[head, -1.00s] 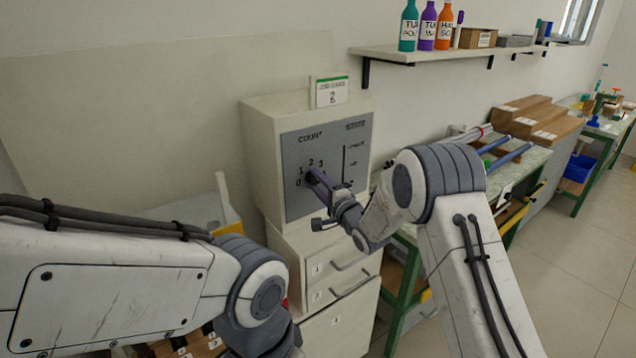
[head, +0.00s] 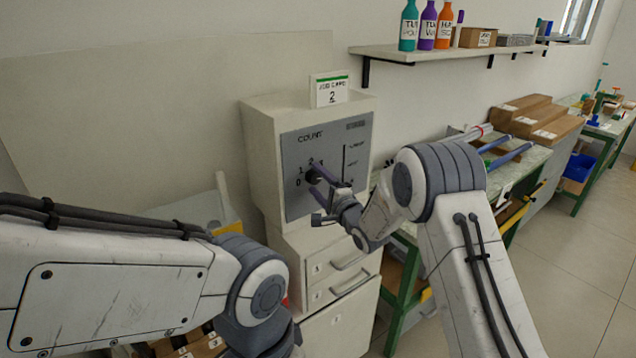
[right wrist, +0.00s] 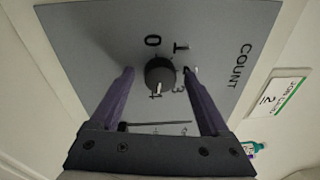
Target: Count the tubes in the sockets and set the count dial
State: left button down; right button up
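The count dial is a dark round knob (right wrist: 160,72) on a grey panel (head: 300,205) marked COUNT, on the front of a pale cabinet. Numerals ring the knob; a small white mark shows at its edge, but I cannot tell its setting surely. My right gripper (right wrist: 159,71) is open, with one purple finger on each side of the knob and a gap to both. It also shows at the panel in the head view (head: 314,180). Blue tubes (head: 510,156) lie on the bench at right; their sockets are not clear. My left gripper is out of view.
A job card (head: 330,91) reading 2 stands on the cabinet. Drawers (head: 335,285) are below the panel. A shelf (head: 430,52) with bottles hangs at the back. Floor at right is clear.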

jog(key=shift+s, duration=0.15)
jog(key=b+v, duration=0.2)
jog(key=v, duration=0.8)
jog(key=shift+b, duration=0.3)
jog(key=shift+d, duration=0.1)
